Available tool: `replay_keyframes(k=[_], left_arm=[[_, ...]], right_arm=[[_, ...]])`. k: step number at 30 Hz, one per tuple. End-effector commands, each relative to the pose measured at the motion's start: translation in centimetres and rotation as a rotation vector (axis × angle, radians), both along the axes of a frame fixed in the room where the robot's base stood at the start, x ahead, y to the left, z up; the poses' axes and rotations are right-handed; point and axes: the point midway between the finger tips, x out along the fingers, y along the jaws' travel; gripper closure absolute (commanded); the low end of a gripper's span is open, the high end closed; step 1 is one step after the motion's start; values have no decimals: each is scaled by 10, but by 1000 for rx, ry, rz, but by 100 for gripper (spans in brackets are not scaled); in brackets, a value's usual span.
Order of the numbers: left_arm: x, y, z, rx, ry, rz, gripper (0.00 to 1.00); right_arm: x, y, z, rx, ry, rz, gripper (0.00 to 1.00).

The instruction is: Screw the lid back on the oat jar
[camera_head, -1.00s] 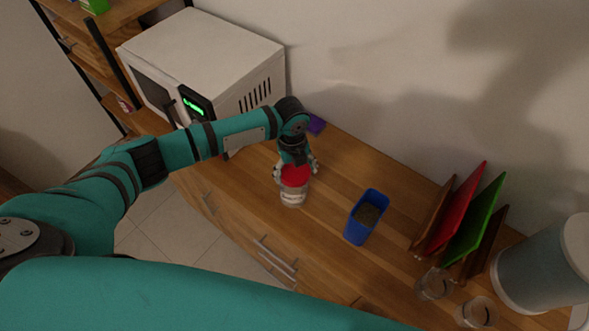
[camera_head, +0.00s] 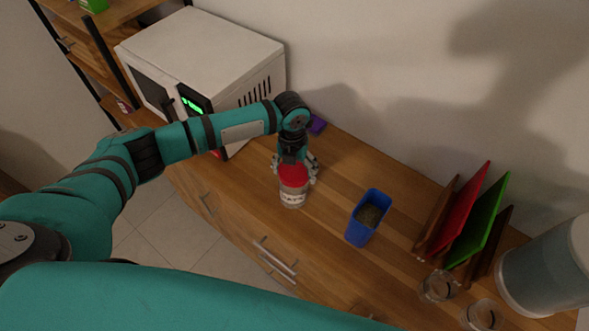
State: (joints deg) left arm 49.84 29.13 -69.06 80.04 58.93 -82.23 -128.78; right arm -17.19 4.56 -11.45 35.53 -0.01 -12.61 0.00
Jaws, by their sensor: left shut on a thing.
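The oat jar (camera_head: 292,198) is a clear jar with a pale label, standing upright on the wooden counter. The red lid (camera_head: 293,175) is at its top; whether its thread is engaged cannot be told. My left gripper (camera_head: 294,168) comes down from above and is shut on the red lid, its fingers on either side. My right gripper is not in view.
A blue container (camera_head: 367,218) with dark contents stands right of the jar. A white microwave (camera_head: 205,65) is behind on the left. A rack with red and green boards (camera_head: 462,215), glasses (camera_head: 438,287) and a large canister (camera_head: 545,265) are at the right. A purple item (camera_head: 317,125) lies behind.

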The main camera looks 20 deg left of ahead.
Motion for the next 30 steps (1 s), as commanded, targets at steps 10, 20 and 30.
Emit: replay_keyframes(k=[10, 20, 30], left_arm=[[0, 0, 0, 0, 0, 2, 0], [2, 1, 28, -1, -4, 1, 0], [3, 4, 97, -1, -3, 2, 0]], right_arm=[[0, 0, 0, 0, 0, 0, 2], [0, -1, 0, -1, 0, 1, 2], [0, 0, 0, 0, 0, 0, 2]])
